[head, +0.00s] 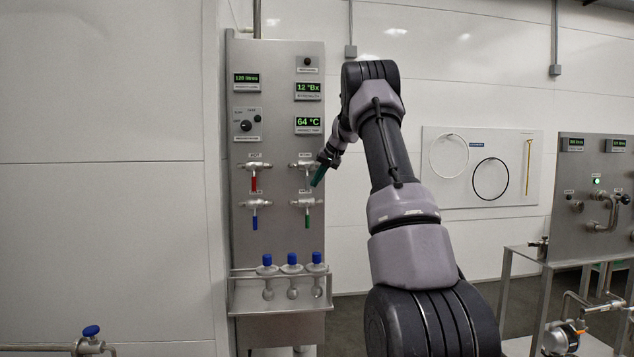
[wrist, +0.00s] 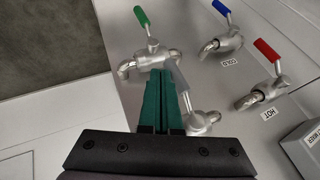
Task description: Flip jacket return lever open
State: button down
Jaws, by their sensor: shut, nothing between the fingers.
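A steel panel (head: 277,120) carries valves with a red lever (head: 254,181), a blue lever (head: 255,219) and a green lever (head: 307,219), all hanging down. The fourth valve (head: 303,166), at upper right, has a grey lever (wrist: 181,80). Its label is too small to read, so I cannot tell which is the jacket return. My gripper (head: 318,177) has teal fingers, shut and empty, in front of the panel beside the upper right valve. In the wrist view the fingertips (wrist: 167,75) lie just left of the grey lever; whether they touch it is unclear.
The blue (wrist: 221,8) and red (wrist: 266,49) levers stand right of the fingers in the wrist view. Below the valves, a rack (head: 280,308) holds blue-capped sample bottles (head: 292,265). Displays and a knob (head: 246,125) sit above. The wall left of the panel is clear.

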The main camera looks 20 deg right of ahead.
jog(key=shift+a+f+y, duration=0.2)
jog(key=shift+a+y, duration=0.05)
jog(key=shift+y, duration=0.35)
jog(key=shift+w+a+f+m+t+y, duration=0.15)
jog(key=shift+a+m+t+y, duration=0.15)
jog(key=shift+y, duration=0.25)
jog(key=shift+w+a+f+m+t+y, duration=0.1)
jog(key=shift+a+m+t+y, duration=0.15)
jog(key=shift+t+y, duration=0.25)
jog(key=w+a+r+m+t+y, duration=0.1)
jog(key=a+r+m+t+y, duration=0.1)
jog(key=a+m+t+y, duration=0.3)
jog(key=a+t+y, duration=0.1)
jog(key=t+y, duration=0.1)
jog(key=y, duration=0.2)
jog(key=shift+w+r, duration=0.35)
jog(key=shift+r, duration=0.05)
jog(key=shift+a, duration=0.15)
jog(key=shift+m, duration=0.25)
